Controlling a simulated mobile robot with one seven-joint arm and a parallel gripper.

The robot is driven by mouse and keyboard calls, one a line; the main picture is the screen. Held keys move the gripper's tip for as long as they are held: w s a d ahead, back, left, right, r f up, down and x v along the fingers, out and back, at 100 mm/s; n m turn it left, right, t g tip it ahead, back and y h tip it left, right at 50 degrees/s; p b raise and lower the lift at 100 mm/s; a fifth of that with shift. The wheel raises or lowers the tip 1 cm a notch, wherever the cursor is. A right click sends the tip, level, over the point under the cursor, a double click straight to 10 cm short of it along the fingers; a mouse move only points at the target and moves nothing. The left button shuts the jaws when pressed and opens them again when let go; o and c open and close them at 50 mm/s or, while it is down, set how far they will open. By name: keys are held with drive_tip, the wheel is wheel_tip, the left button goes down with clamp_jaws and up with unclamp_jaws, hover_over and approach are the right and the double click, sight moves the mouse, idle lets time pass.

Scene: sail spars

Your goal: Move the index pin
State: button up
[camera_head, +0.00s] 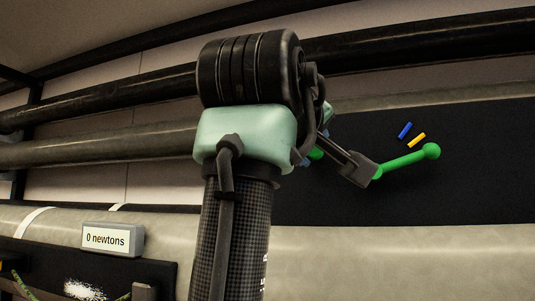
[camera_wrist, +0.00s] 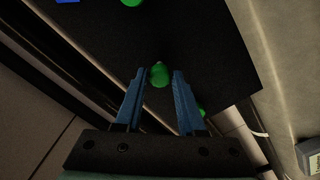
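A green knob (camera_wrist: 159,75) sits between the tips of my gripper (camera_wrist: 159,74) in the wrist view. The two blue fingers are apart, with a gap on each side of the knob, so my gripper is open. In the head view my arm hides most of the gripper, and only a bit of a green piece (camera_head: 316,154) shows beside it. A green rod with a ball end (camera_head: 405,161) sticks out to the right from a grey block (camera_head: 355,167). No label shows which green part is the index pin.
A blue peg (camera_head: 404,130) and a yellow peg (camera_head: 416,140) are on the black panel (camera_head: 480,190). Dark and grey spars (camera_head: 110,150) run across behind my arm. A "0 newtons" display (camera_head: 112,239) is at lower left. Another green part (camera_wrist: 202,112) shows past the right finger.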

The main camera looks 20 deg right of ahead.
clamp_jaws()
drive_tip(key=shift+w+d, duration=0.35)
drive_tip(key=shift+w, duration=0.1)
drive_tip(key=o, duration=0.6)
unclamp_jaws()
